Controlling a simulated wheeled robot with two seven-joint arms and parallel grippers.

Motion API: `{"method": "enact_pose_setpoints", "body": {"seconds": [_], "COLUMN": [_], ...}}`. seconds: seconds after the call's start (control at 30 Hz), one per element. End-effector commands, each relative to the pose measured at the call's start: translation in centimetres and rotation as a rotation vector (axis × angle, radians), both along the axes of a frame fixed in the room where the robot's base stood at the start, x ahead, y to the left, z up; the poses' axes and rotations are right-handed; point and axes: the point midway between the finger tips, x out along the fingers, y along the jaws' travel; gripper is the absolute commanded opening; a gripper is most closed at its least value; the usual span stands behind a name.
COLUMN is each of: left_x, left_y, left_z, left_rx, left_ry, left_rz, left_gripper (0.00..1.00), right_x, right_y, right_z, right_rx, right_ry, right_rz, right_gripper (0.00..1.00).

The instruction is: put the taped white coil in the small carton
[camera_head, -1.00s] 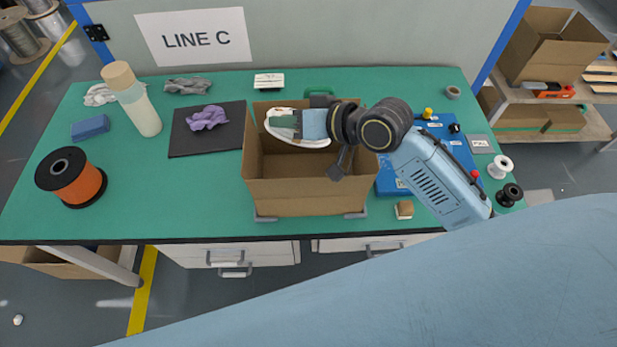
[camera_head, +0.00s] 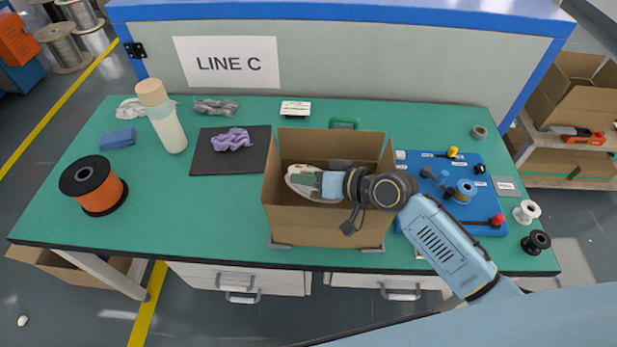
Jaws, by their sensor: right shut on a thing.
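The white coil (camera_head: 300,190) shows as a pale ring in the carton's opening, partly covered by my right gripper. The small carton (camera_head: 325,226) stands open on the green table with its flaps up. My right gripper (camera_head: 307,185) reaches in from the right over the carton's near right side. It is shut on the coil, which sits at or below the rim level on the carton's left side. I cannot tell whether the coil touches the carton floor. The tape on it is hard to make out. My left gripper is not in view.
A blue board (camera_head: 465,200) with small parts lies right of the carton. A black mat (camera_head: 205,160) with a purple cloth (camera_head: 232,139) lies to its left. An orange spool (camera_head: 93,186) and a bottle (camera_head: 163,118) stand further left. The front left of the table is clear.

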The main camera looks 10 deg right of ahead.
Motion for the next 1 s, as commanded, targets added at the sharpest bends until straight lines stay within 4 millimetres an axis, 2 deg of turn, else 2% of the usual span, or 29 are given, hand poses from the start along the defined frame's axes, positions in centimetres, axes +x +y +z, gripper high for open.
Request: {"method": "enact_pose_setpoints", "body": {"seconds": [0.63,0.67,0.7,0.8,1.0], "left_x": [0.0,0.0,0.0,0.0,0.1], "left_y": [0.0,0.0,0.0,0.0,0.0], "left_z": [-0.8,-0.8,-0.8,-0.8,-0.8], "left_rx": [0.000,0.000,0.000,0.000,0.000], "left_ry": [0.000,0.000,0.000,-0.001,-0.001], "left_rz": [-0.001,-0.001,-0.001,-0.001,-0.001], "left_gripper": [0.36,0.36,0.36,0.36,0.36], "right_x": [0.0,0.0,0.0,0.0,0.0], "right_y": [0.0,0.0,0.0,0.0,0.0], "right_z": [-1.1,-1.1,-1.1,-1.1,-1.1], "right_rx": [0.000,-0.001,-0.001,0.000,0.000], "right_ry": [-0.001,-0.001,-0.001,0.000,0.000], "right_rz": [0.000,0.000,0.000,0.000,0.000], "right_gripper": [0.00,0.30,0.36,0.48,0.48]}}
